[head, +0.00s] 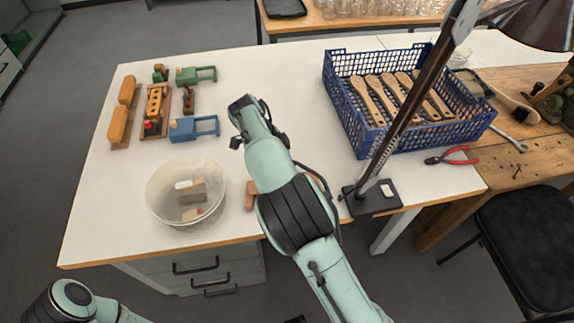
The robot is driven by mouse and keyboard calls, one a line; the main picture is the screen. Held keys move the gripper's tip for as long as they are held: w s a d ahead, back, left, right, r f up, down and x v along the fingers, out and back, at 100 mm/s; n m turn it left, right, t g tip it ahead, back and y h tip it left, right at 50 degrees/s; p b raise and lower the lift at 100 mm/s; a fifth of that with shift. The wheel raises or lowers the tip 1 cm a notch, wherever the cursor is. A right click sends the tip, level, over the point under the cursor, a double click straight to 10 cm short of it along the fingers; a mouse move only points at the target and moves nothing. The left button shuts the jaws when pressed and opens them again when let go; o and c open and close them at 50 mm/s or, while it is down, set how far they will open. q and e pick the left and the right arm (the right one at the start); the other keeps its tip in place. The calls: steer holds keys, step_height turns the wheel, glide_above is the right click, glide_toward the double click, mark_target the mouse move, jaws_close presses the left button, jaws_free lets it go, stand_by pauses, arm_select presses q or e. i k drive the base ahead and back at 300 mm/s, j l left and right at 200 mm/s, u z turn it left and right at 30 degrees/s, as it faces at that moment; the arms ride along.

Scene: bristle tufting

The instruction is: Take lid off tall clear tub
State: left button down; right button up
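A round clear tub (156,205) stands near the front left of the white table, with several small wooden and red pieces visible through it. I cannot tell whether a clear lid lies on its top. My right arm reaches over the table from below. Its dark end (243,103) is above the table's middle, up and right of the tub and apart from it; the fingers cannot be made out. My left arm shows only as a link at the bottom left corner, and its gripper is out of view.
Wooden, green and blue toy-like blocks and fixtures (194,128) stand at the back left. A blue crate (440,137) of wooden brush handles is at the right, behind a lamp stand (372,200). Red-handled pliers (456,154) lie right. A small brown block (250,190) is partly hidden by my arm.

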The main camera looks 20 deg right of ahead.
mark_target(185, 189)
steer(key=k, duration=1)
